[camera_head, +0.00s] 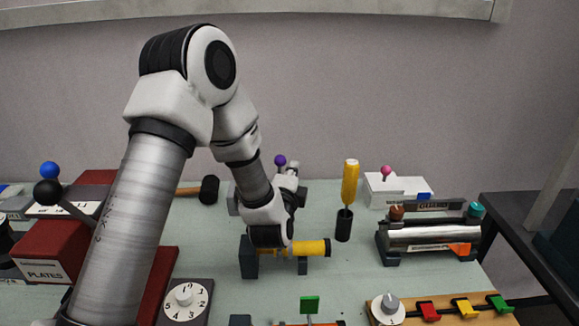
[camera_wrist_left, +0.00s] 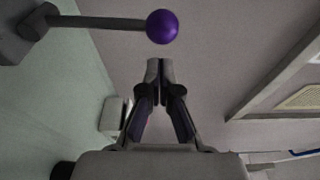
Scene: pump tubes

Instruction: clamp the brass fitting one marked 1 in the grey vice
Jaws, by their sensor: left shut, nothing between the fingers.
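My left gripper shows in the left wrist view (camera_wrist_left: 160,68). Its fingers are together and empty, with their tips close below a purple ball in the picture. The purple ball (camera_wrist_left: 162,26) ends a dark lever that comes from a grey block (camera_wrist_left: 15,42). In the head view the ball (camera_head: 280,160) shows just beyond my left wrist. A grey body that looks like the vice (camera_head: 233,204) is partly hidden behind my left arm. I cannot make out a brass fitting marked 1 in either view. My right gripper is not in view.
A yellow cylinder (camera_head: 313,248) lies on dark supports in front of my wrist. A yellow-handled tool (camera_head: 350,182) stands upright in a black holder. A silver cylinder (camera_head: 430,237) is at the right. A numbered dial (camera_head: 183,300) is at the front. A black-headed mallet (camera_head: 209,189) lies behind my arm.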

